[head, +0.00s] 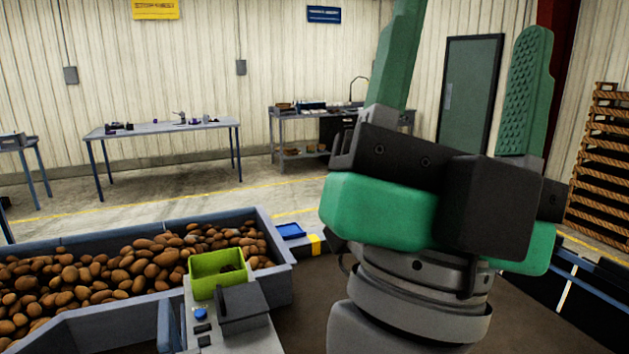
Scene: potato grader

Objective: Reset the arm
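My gripper (465,78) is large and close in the right half of the head view, pointing upward. Its two green fingers stand wide apart with nothing between them; the left fingertip is cut off by the top edge. The inner face of the right finger shows a textured pad. The gripper's black and green body sits on my grey wrist. The gripper appears clear of the bins and the other things around it.
A grey-blue bin (275,238) full of potatoes (140,265) lies at lower left. A lime green tub (205,286) stands by a grey control box (240,308). Farther back are a table (160,128), a sink bench (290,115), a door (470,95) and stacked crates (600,160).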

